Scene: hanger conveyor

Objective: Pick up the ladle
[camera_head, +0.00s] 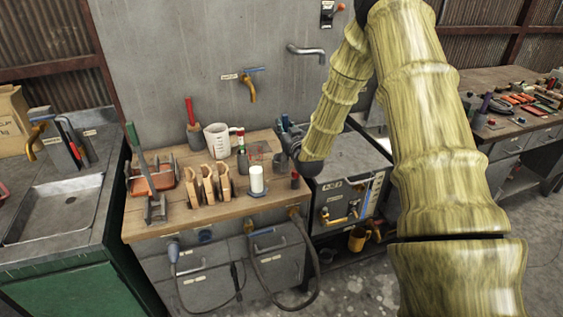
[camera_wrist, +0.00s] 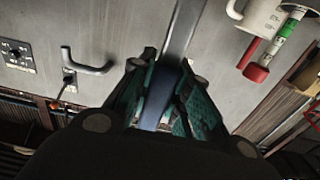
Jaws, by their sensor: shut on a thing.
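My gripper (camera_wrist: 163,92) is shut on the ladle (camera_wrist: 182,30) in the wrist view. The teal finger pads close around its dark blue-grey handle, and a long grey metal shaft runs up out of the top of the picture. The ladle's bowl is out of sight. In the head view, my gripper (camera_head: 288,140) is at the end of the yellow-green arm, over the right back edge of the wooden worktop (camera_head: 240,205). It is small and dark there, and the ladle cannot be made out.
A white measuring jug (camera_head: 217,141), a white cylinder (camera_head: 257,180), wooden-handled tools (camera_head: 208,184) and a red-handled tool (camera_head: 190,112) stand on the worktop. A grey cabinet (camera_head: 345,165) stands right.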

